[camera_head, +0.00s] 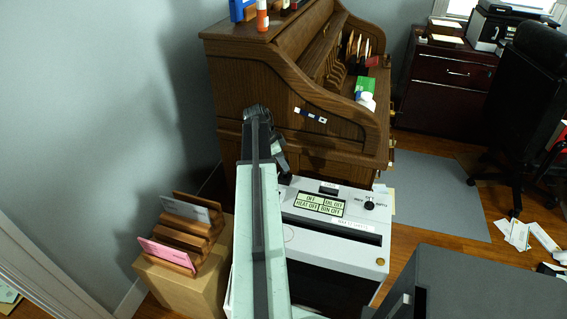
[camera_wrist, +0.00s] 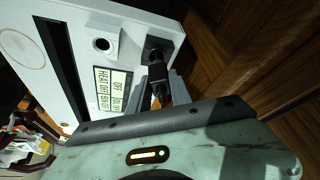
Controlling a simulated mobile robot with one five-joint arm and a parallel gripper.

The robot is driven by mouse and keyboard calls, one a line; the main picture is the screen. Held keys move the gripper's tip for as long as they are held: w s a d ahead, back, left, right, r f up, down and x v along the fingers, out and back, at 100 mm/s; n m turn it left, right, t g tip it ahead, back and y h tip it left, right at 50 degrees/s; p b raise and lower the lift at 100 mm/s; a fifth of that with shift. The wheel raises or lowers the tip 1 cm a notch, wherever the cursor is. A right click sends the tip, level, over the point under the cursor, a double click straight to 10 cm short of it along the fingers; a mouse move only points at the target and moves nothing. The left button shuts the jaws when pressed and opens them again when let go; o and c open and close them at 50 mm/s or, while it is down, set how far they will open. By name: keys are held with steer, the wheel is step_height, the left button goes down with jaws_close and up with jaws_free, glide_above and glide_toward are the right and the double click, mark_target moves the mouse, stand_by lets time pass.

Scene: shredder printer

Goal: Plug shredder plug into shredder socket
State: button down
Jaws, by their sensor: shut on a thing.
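The shredder (camera_head: 337,212) is a white machine with a black slot and an indicator panel reading OFF in several fields. In the wrist view its white top (camera_wrist: 85,80) fills the left side. My gripper (camera_wrist: 160,88) is shut on the black shredder plug (camera_wrist: 158,72) at the shredder's edge. A dark squarish shape (camera_wrist: 160,45), apparently the socket area, lies directly beyond the plug. I cannot tell whether the plug is seated or just in front of it.
A wooden roll-top desk (camera_head: 255,85) stands close behind the shredder. A cardboard box (camera_head: 190,280) with a wooden letter rack (camera_head: 185,235) stands at the left. A dark grey cabinet (camera_head: 480,290) is at the front right.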

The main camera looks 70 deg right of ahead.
steer(key=shift+f, duration=0.2)
steer(key=shift+f+b, duration=1.5)
steer(key=shift+b, duration=0.2)
steer(key=c, duration=1.1)
jaws_free()
steer(key=p+v, duration=0.7)
steer(key=shift+r, duration=0.4)
steer(key=shift+w, duration=0.1)
